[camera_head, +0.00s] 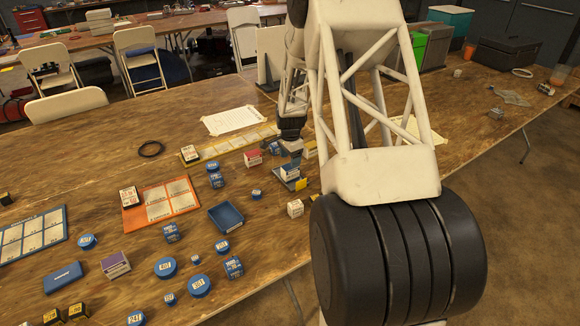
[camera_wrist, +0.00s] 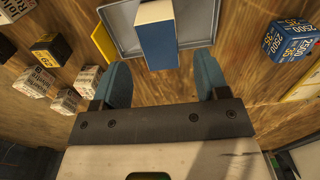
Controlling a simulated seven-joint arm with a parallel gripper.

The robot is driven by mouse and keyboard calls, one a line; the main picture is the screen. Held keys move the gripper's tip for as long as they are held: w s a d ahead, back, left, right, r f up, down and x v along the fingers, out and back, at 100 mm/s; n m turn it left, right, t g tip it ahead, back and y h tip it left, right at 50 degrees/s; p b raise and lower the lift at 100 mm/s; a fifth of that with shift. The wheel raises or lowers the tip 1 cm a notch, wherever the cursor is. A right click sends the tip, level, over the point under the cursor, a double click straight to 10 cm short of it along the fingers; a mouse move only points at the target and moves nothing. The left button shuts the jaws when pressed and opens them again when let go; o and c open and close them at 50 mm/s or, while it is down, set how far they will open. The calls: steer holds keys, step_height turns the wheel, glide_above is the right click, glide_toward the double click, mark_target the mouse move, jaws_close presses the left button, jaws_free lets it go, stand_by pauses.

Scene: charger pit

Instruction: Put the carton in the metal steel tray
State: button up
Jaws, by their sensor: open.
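The carton (camera_wrist: 157,46) is a box with a blue side and a pale top. In the wrist view it stands at the top centre, within the outline of the grey metal tray (camera_wrist: 126,42). I cannot tell whether its base rests flat on the tray floor. My gripper (camera_wrist: 163,72) is open, with one blue-grey finger on each side of the carton's near end and gaps between. In the head view the carton (camera_head: 289,172) and tray (camera_head: 291,185) are small, just below my gripper (camera_head: 290,147) and partly hidden by it.
A yellow block (camera_wrist: 104,43) is beside the tray's left side. Several small boxes lie left, and a blue numbered cube (camera_wrist: 286,40) is right. In the head view a blue tray (camera_head: 226,218) and an orange board (camera_head: 160,205) lie left on the wooden table.

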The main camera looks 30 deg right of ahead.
mark_target(289, 167)
steer(key=shift+r, duration=2.65)
steer(key=s+a+r+n+t, duration=0.1)
steer(key=s+a+r+n, duration=0.8)
steer(key=s+a+r, duration=1)
steer(key=s+a+r+n, duration=0.1)
steer(key=s+a+n, duration=0.2)
steer(key=s, duration=0.4)
steer(key=s+a+r+n+t, duration=0.1)
steer(key=s+a+r+n, duration=0.1)
steer(key=s+a, duration=0.4)
steer(key=s+a+r+n, duration=0.1)
steer(key=s+a+n, duration=0.2)
steer(key=s, duration=0.6)
steer(key=shift+s+a+r+n+t, duration=0.3)
steer(key=shift+a+r+n, duration=0.1)
steer(key=shift+a, duration=0.3)
